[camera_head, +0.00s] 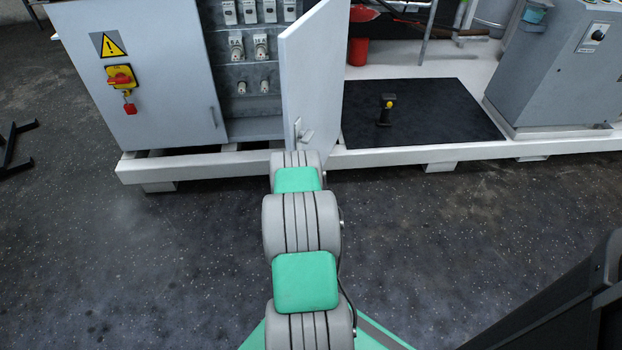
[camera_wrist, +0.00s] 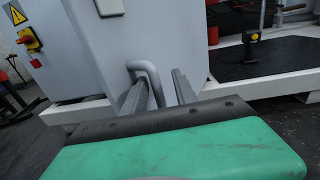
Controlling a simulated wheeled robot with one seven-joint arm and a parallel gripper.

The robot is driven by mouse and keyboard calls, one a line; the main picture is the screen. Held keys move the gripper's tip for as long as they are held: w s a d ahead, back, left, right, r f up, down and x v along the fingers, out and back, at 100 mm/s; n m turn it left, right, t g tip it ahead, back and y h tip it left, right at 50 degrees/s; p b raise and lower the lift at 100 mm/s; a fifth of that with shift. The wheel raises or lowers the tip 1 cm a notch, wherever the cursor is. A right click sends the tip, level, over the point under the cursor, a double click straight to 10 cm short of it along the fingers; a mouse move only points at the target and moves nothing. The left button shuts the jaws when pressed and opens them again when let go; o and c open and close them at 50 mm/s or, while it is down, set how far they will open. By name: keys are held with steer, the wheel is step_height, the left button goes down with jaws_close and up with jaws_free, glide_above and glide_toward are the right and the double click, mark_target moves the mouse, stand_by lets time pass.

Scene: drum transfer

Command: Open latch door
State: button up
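The latch door (camera_head: 311,70) is the right door of a grey cabinet. It stands swung well out, with the cabinet's inside showing to its left. A small bent latch handle (camera_head: 303,132) is low on its outer face, near the free edge. In the wrist view the door (camera_wrist: 185,40) fills the middle, and the grey handle (camera_wrist: 150,76) shows close up. My gripper (camera_wrist: 162,80) is open, with one finger on each side of the handle. A gap shows between the handle and the right finger; contact on the left is unclear. In the head view my arm hides the fingers.
The closed left door (camera_head: 155,75) has a warning sign and a red-yellow switch. A white base frame (camera_head: 390,157) runs low along the front. A black mat (camera_head: 440,112) with an upright black-yellow tool (camera_head: 386,108) lies to the right. The dark floor in front is clear.

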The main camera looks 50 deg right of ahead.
steer(key=shift+s+a, duration=0.1)
steer(key=v, duration=0.7)
steer(key=shift+s+a+p, duration=0.15)
steer(key=shift+s+p, duration=0.05)
steer(key=shift+p, duration=0.25)
steer(key=shift+c, duration=0.3)
